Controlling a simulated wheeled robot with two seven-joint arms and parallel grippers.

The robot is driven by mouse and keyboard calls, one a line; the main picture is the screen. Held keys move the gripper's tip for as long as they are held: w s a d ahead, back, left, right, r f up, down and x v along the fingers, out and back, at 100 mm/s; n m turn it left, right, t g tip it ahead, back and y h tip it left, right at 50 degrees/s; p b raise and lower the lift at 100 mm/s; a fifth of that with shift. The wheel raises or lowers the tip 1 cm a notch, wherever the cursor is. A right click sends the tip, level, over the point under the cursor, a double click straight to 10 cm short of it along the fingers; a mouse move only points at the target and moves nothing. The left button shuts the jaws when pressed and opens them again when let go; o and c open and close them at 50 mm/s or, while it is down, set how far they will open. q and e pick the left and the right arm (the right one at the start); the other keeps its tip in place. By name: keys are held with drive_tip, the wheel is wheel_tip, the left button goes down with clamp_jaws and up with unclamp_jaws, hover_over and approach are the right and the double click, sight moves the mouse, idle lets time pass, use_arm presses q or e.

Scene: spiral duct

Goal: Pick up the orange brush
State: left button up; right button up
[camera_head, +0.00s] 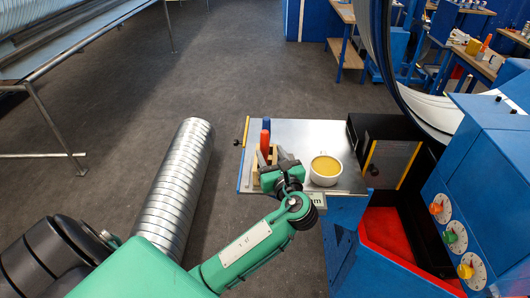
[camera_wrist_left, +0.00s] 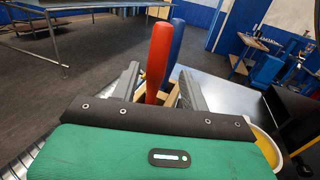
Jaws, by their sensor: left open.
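The orange brush shows as an orange-red handle (camera_head: 265,142) standing upright near the left side of a metal-topped table (camera_head: 300,130). In the left wrist view the handle (camera_wrist_left: 158,52) rises between my two finger tips. Its lower end is hidden by my gripper, and a light wooden holder (camera_head: 254,168) shows around it. My left gripper (camera_head: 276,158) is open, with one finger on each side of the handle; I cannot tell if either touches it. A blue handle (camera_head: 266,124) stands just behind, also seen in the left wrist view (camera_wrist_left: 176,42). My right gripper is not in view.
A blue machine (camera_head: 490,160) with dials fills the right side. A spiral metal duct (camera_head: 178,180) lies left of the table. Open floor (camera_head: 220,60) lies beyond.

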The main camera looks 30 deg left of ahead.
sight(266, 146)
use_arm(q)
drive_tip(key=w+a+p, duration=0.1)
drive_tip(key=a+r+p, duration=0.1)
drive_tip(key=a, duration=0.1)
drive_tip(key=shift+w, duration=0.4)
drive_tip(key=shift+w+a+f, duration=0.15)
drive_tip(key=shift+w+a, duration=0.15)
drive_tip(key=shift+a, duration=0.15)
clamp_jaws()
